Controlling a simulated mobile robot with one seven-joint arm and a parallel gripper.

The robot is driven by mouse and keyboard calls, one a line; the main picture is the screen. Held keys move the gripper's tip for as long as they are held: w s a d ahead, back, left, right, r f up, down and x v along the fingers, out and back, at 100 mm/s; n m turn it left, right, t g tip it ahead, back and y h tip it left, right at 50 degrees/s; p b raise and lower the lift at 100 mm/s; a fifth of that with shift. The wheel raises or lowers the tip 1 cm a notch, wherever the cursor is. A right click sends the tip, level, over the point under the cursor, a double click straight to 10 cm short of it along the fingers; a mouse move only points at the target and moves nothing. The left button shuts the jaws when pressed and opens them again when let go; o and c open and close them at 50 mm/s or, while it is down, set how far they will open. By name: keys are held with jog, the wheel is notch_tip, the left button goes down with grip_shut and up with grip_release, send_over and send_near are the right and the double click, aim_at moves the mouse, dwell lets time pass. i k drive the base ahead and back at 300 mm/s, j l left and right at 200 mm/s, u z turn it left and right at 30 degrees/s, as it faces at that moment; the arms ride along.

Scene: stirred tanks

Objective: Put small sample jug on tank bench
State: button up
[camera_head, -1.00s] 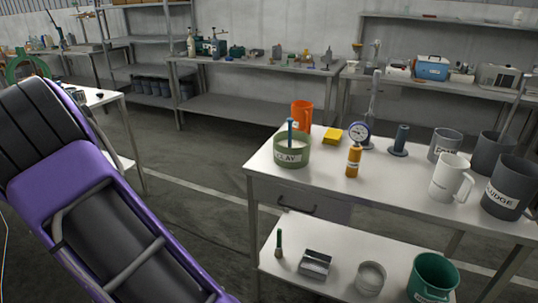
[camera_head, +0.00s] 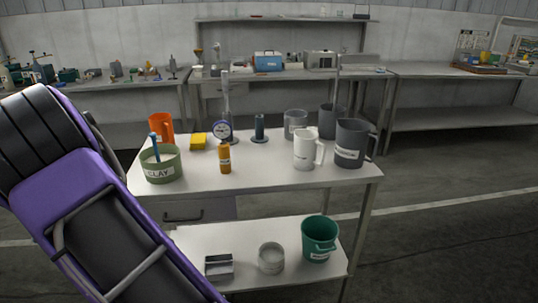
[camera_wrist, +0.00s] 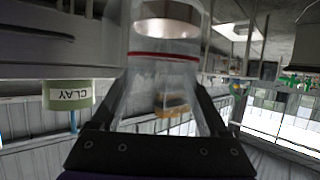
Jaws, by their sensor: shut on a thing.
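In the wrist view my gripper (camera_wrist: 166,92) is shut on a clear, see-through vessel (camera_wrist: 163,75) with a red band, which looks like the small sample jug. Its lower part is partly hidden by the black fingers. The head view shows neither my gripper nor this jug, only my purple arm at left. The nearest bench (camera_head: 265,172) is a pale table with a lower shelf; I cannot tell if it is the tank bench. On it stand a green CLAY tub (camera_head: 160,168), also upside down in the wrist view (camera_wrist: 70,95), and a white jug (camera_head: 304,149).
The bench also holds an orange jug (camera_head: 161,127), a yellow block (camera_head: 198,141), an orange bottle (camera_head: 224,158), a gauge stand (camera_head: 225,122) and grey jugs (camera_head: 352,144). Its front right top is clear. A green bucket (camera_head: 319,238) stands on the lower shelf. Floor at right is open.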

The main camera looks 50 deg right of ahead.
aim_at(269, 157)
jog(key=k+z, duration=0.15)
jog(key=z, duration=0.95)
